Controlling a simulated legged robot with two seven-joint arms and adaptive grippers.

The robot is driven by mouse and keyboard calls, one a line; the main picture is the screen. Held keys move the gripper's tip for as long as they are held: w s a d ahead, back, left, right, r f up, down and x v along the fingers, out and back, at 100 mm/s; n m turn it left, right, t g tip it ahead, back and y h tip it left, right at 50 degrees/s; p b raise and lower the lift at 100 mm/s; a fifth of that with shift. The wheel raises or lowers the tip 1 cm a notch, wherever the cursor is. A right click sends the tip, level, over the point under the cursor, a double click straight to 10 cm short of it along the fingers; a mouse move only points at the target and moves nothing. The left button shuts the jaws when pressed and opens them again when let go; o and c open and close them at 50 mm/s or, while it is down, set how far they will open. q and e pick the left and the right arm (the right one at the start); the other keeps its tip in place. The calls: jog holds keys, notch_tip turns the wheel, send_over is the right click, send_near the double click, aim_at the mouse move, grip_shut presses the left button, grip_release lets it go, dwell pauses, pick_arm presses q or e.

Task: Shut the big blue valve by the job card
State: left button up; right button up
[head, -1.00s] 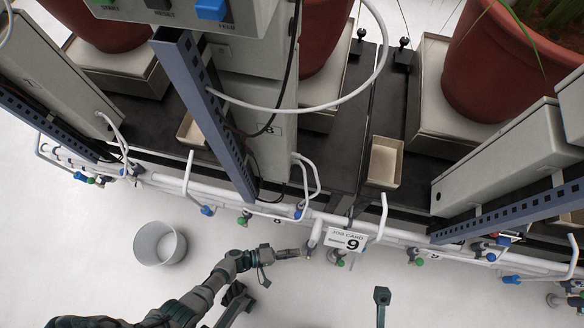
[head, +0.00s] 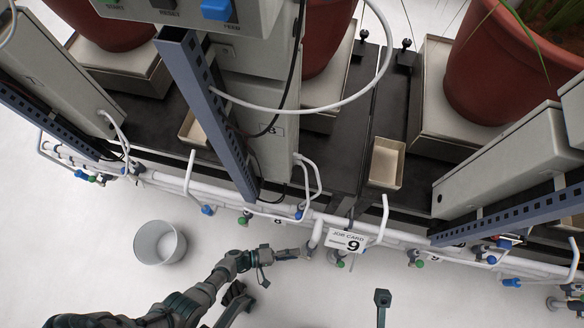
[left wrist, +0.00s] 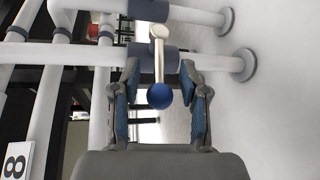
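My left gripper (head: 305,253) is at the pipe just left of the card. In the left wrist view its two blue-padded fingers (left wrist: 160,105) are open. The blue ball knob (left wrist: 160,96) of a valve sits between them, with a visible gap on each side. Its pale metal lever (left wrist: 158,55) runs from the knob up to a grey-blue fitting on a white pipe. In the head view this valve is mostly hidden by the gripper.
Green knobs (head: 340,264) sit on the pipe below and right of the card. Another blue knob (head: 299,215) is up and left. A plate marked 8 (left wrist: 16,164) shows in the left wrist view. The front floor is largely clear.

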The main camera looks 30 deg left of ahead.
pick_arm(q)
jog(key=v, duration=1.2)
jog(key=shift+f, duration=0.1)
